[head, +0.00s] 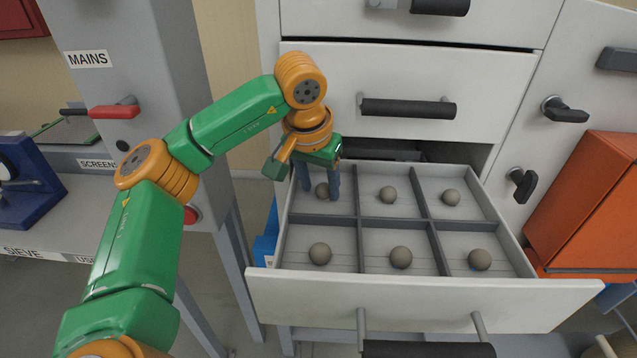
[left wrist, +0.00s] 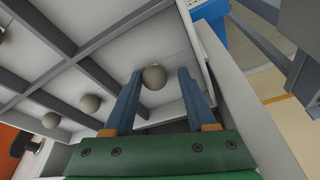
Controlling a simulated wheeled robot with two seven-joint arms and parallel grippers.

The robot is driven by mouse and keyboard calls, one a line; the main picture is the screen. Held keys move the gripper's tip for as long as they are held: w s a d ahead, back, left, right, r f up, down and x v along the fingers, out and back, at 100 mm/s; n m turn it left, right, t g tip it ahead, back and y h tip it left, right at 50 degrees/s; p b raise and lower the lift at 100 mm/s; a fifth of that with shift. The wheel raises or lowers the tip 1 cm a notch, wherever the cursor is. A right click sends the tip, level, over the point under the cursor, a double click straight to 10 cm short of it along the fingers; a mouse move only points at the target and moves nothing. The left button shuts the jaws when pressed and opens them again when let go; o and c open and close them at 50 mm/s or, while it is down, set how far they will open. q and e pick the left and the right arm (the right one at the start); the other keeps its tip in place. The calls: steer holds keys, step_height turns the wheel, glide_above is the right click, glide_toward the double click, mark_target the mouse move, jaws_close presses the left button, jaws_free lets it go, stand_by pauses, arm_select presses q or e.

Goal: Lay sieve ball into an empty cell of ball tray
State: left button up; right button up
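The ball tray (head: 375,223) is an open drawer divided into cells, and each visible cell holds one grey-brown ball. One sieve ball (head: 321,190) rests in the back left cell; it also shows in the left wrist view (left wrist: 154,77). My left gripper (head: 320,190) reaches down into that cell with one finger on either side of this ball. In the left wrist view the fingers are apart and wider than the ball, with a clear gap on its right side. The ball lies close to the left finger there; contact cannot be told. My right gripper is not in view.
Closed drawers with dark handles (head: 407,108) stand above the tray. An orange box (head: 590,200) is at the right. A grey frame with a red handle (head: 114,111) and a blue device (head: 25,185) are at the left.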

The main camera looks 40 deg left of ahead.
mark_target(324, 184)
arm_select(q)
steer(key=shift+s+d+f, duration=0.1)
steer(key=shift+d+f, duration=0.1)
steer(key=shift+f, duration=0.1)
steer(key=shift+r, duration=0.4)
steer(key=r, duration=0.3)
steer(key=r+p, duration=0.1)
steer(key=r, duration=0.1)
steer(key=shift+w+d, duration=0.1)
steer(key=shift+w, duration=0.3)
steer(key=p+v, duration=0.3)
steer(key=v, duration=0.4)
steer(key=shift+s, duration=0.25)
